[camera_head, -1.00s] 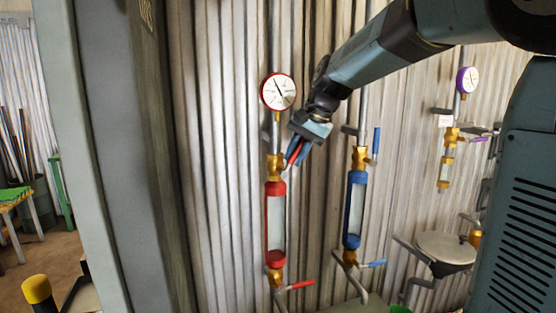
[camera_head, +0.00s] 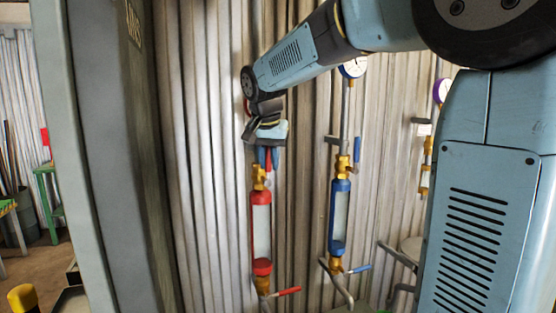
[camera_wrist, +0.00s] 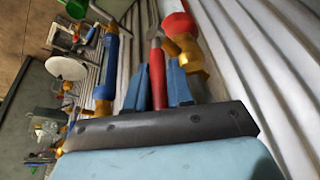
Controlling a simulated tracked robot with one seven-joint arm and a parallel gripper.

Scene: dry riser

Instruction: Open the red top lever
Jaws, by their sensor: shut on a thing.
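The red top lever (camera_head: 268,158) stands roughly upright beside the upper brass valve (camera_head: 259,176) of the red sight-glass column (camera_head: 261,198). My gripper (camera_head: 268,166) comes down on it from above, with blue fingers on either side. In the wrist view the red lever (camera_wrist: 157,76) lies between the two fingers of my gripper (camera_wrist: 157,68), which are shut on it. The brass valve (camera_wrist: 187,50) is close to the right finger. My wrist and gripper hide the pipe and most of the red gauge above.
A blue column (camera_head: 339,212) with upright blue top lever (camera_head: 357,149) stands to the right. The red bottom lever (camera_head: 289,291) and blue bottom lever (camera_head: 361,268) stick out to the right. A grey post (camera_head: 115,170) is at left; the corrugated wall (camera_head: 200,150) is close behind.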

